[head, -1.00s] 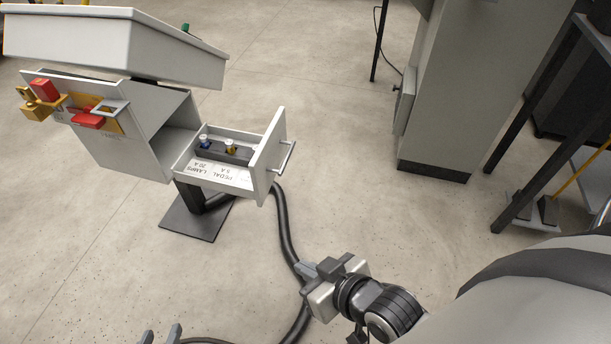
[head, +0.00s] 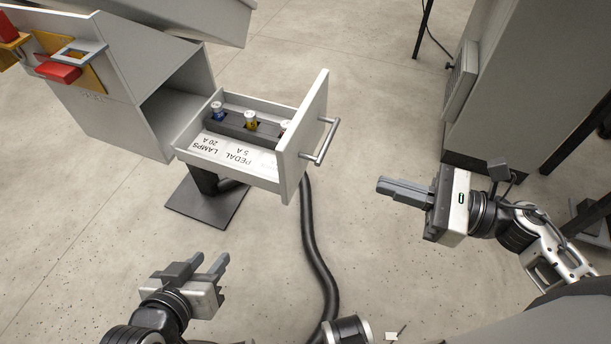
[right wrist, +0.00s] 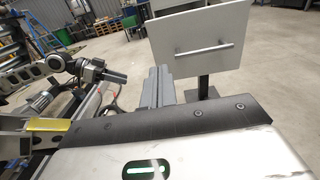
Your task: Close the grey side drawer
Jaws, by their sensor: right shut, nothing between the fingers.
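The grey side drawer (head: 240,165) stands pulled out from the right side of the grey cabinet (head: 130,105) in the head view. Its front panel (head: 308,130) has a bar handle (head: 327,142). The panel (right wrist: 195,32) and handle (right wrist: 198,52) also show ahead in the right wrist view. My right gripper (head: 380,187) is shut and empty, to the right of the handle and apart from it, pointing left. My left gripper (head: 208,264) is open and empty, below and in front of the drawer.
Small coloured bulbs or fuses (head: 250,121) stand in a dark holder inside the drawer, beside printed labels. A black cable (head: 315,245) runs down under the drawer. A grey column (head: 510,90) stands at the right. Floor between drawer and right gripper is clear.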

